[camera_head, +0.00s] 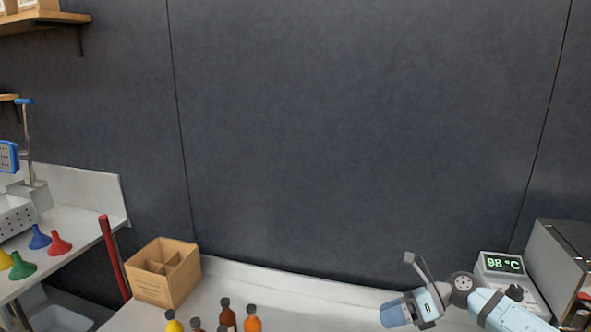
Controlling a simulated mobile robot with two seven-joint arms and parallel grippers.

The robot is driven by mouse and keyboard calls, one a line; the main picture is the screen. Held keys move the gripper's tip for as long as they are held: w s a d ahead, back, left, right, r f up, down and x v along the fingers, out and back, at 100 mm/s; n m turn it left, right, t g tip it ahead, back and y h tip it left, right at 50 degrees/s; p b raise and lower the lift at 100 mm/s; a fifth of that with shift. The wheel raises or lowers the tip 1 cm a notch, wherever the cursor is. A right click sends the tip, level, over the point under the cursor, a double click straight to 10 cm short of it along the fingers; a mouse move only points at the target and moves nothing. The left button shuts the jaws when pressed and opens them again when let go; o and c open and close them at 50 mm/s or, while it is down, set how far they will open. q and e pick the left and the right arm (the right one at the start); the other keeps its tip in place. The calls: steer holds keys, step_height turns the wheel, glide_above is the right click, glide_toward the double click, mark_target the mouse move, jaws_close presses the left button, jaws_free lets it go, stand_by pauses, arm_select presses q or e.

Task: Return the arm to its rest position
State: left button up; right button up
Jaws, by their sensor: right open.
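My right arm comes in at the lower right. Its gripper (418,268) is open and empty, raised above the right part of the pale counter (290,284). The gripper touches nothing that I can see. My left gripper is out of the picture.
A display box reading 98 °C (501,265) and a metal evaporator housing (566,262) stand close at the right of my arm. A divided cardboard box (163,283) and several bottles (251,322) stand on the left part of the counter. Coloured funnels (59,244) sit on a side table.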

steer(key=s+a+f+m+t+y+p, duration=0.1)
steer(key=s+a+m+t, duration=0.4)
steer(key=m, duration=0.5)
steer(key=s+a+f+m+t+y+p, duration=0.1)
steer(key=s+a+f+m+t+p, duration=0.2)
steer(key=m+t, duration=0.55)
steer(key=s+d+f+m+g+h, duration=0.2)
steer(key=s+f+m+h, duration=0.4)
steer(key=s+m, duration=0.4)
steer(key=s+d+f+m+g+h+p, duration=0.1)
steer(key=s+d+f+m+h, duration=0.2)
steer(key=s+f+m+h, duration=0.3)
steer(key=s+f+m, duration=0.1)
steer(key=s+m, duration=0.3)
steer(key=m, duration=0.4)
steer(key=shift+s+d+g, duration=0.3)
steer(key=shift+d+g, duration=0.05)
steer(key=shift+d, duration=0.05)
steer(key=shift+f, duration=0.1)
steer(key=c, duration=0.3)
steer(key=shift+s+d, duration=0.1)
steer(key=shift+d, duration=0.05)
steer(key=shift+c, duration=0.2)
